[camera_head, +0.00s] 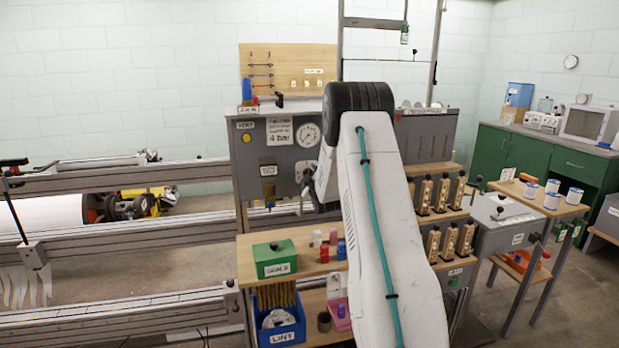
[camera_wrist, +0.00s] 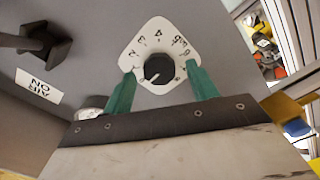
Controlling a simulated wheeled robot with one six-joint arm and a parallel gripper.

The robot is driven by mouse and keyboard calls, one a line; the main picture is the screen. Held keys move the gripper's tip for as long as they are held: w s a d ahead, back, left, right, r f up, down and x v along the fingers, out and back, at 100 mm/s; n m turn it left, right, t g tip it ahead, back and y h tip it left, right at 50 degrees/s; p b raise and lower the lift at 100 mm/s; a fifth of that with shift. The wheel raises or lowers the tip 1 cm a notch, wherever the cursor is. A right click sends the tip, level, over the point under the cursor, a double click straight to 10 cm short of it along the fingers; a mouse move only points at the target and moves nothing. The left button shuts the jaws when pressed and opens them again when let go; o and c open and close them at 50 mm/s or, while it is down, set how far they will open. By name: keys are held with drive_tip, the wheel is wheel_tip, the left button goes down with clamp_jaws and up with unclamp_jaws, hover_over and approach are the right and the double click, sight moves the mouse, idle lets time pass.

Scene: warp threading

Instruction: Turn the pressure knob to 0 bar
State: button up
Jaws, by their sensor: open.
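The black round pressure knob (camera_wrist: 159,69) sits on a white dial plate (camera_wrist: 157,46) with printed numbers, in the wrist view. A small pale mark on the knob seems to point toward the lower left. The lower part of the number ring is hard to read. My gripper (camera_wrist: 160,72) is open, with one green finger on each side of the knob and a visible gap to it. In the head view a round gauge (camera_head: 308,134) and a sign reading 4 bar (camera_head: 279,130) are on the grey panel (camera_head: 248,170); my arm hides the knob there.
A dark lever handle (camera_wrist: 45,42) and an AIR ON label (camera_wrist: 38,86) are left of the dial in the wrist view. A round fitting (camera_wrist: 90,107) lies near the left finger. Below the panel, a wooden shelf (camera_head: 258,245) holds a green box (camera_head: 274,259) and small bottles.

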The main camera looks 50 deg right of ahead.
drive_tip(key=v, duration=0.7)
drive_tip(key=shift+d, duration=0.1)
